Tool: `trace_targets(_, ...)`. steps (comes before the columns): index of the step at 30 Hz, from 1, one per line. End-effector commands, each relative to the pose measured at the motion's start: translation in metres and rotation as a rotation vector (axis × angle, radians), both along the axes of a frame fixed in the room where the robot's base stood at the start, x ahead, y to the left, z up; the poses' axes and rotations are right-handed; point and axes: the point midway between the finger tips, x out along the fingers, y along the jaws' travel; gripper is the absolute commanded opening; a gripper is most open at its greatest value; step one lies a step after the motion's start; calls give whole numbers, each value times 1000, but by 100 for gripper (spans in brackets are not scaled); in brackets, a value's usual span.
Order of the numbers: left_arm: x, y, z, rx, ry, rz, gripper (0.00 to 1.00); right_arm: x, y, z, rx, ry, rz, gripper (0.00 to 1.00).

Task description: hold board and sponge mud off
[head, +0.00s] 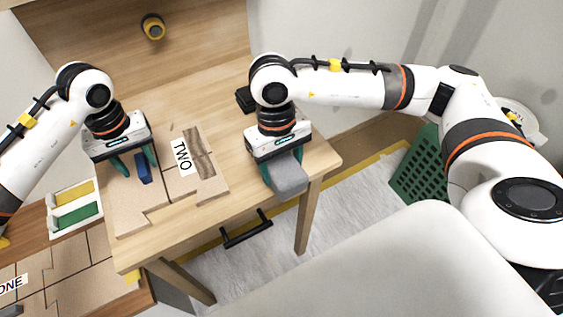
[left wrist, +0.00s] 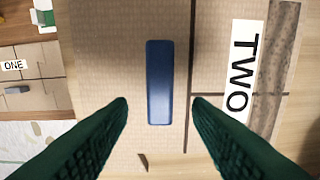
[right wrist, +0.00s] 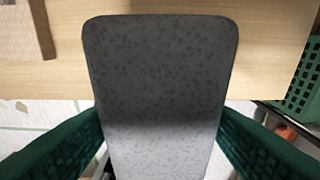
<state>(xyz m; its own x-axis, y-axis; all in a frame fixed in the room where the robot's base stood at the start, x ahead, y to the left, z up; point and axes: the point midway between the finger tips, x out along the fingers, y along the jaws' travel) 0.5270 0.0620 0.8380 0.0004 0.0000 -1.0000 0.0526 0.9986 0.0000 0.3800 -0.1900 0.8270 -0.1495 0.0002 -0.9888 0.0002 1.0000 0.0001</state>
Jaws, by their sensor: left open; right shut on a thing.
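A tan board labelled TWO (head: 150,211) lies on the wooden table, with a blue handle (left wrist: 159,83) standing on it. A brown mud strip (head: 200,155) runs along the board beside the label; it also shows in the left wrist view (left wrist: 281,70). My left gripper (head: 134,170) is open, its fingers on either side of the blue handle and apart from it in the left wrist view. My right gripper (head: 283,181) is shut on a grey speckled sponge (right wrist: 160,80), held near the table's front right edge.
A second board marked ONE (head: 60,280) lies on a lower surface at left, near a white tray (head: 74,207) with yellow and green pieces. A green basket (head: 417,170) stands on the floor at right. A yellow roll (head: 153,27) and a black object (head: 245,99) are at the back.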

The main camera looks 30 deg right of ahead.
Motion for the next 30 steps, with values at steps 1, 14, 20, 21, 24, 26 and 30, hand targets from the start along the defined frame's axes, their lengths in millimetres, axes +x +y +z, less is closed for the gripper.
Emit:
trace_targets(1, 0, 0, 0, 1, 0, 0, 45, 0, 0, 0, 0, 0, 0, 41)
trace_targets(14, 0, 0, 0, 0, 1, 0, 45, 0, 0, 0, 0, 0, 0, 41)
trace_targets(20, 0, 0, -6, 0, 1, 0, 45, 0, 0, -6, 0, 0, 0, 41)
trace_targets(21, 0, 0, -8, 0, 1, 0, 45, 0, 0, -8, 0, 0, 0, 41)
trace_targets(24, 0, 0, -13, 0, 1, 0, 45, 0, 0, -13, 0, 0, 0, 41)
trace_targets(26, 0, 0, -16, 1, 1, 0, 45, 0, 0, -16, 0, 0, 0, 41)
trace_targets(30, 0, 0, -19, 1, 1, 0, 45, 0, 0, -20, 0, 0, 0, 41)
